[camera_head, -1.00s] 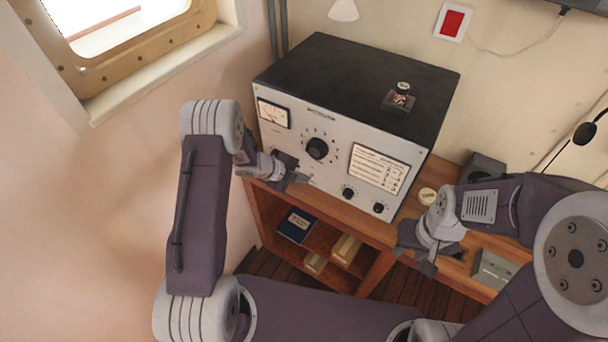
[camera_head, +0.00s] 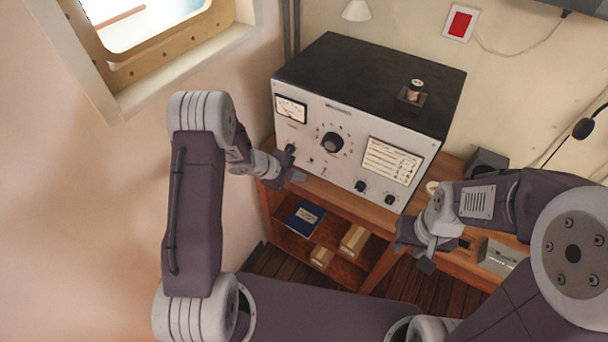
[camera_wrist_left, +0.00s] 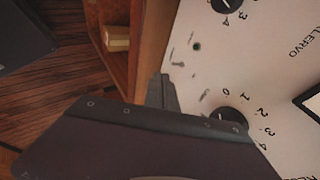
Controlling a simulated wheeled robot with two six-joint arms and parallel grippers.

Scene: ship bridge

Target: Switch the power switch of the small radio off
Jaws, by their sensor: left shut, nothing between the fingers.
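A radio set with a black top and a white front panel (camera_head: 300,125) stands on the wooden shelf. Its panel has a meter, a large central knob and smaller knobs. In the left wrist view the panel (camera_wrist_left: 275,75) shows a small lever-like part (camera_wrist_left: 178,64), a dark round spot (camera_wrist_left: 196,47) and a numbered knob (camera_wrist_left: 228,115) partly hidden by my arm. I cannot read which part is the power switch. My left gripper (camera_head: 297,176) is shut and empty, just in front of the panel's lower left. My right gripper (camera_head: 420,258) hangs in front of the shelf at right; its fingers are unclear.
A small grey box (camera_head: 502,258) stands on the wooden shelf (camera_head: 455,172) at right. A blue book (camera_head: 304,217) and tan boxes (camera_head: 354,240) lie in the lower compartment. A small dark object (camera_head: 412,94) sits on the radio set. A window (camera_head: 150,30) is at upper left.

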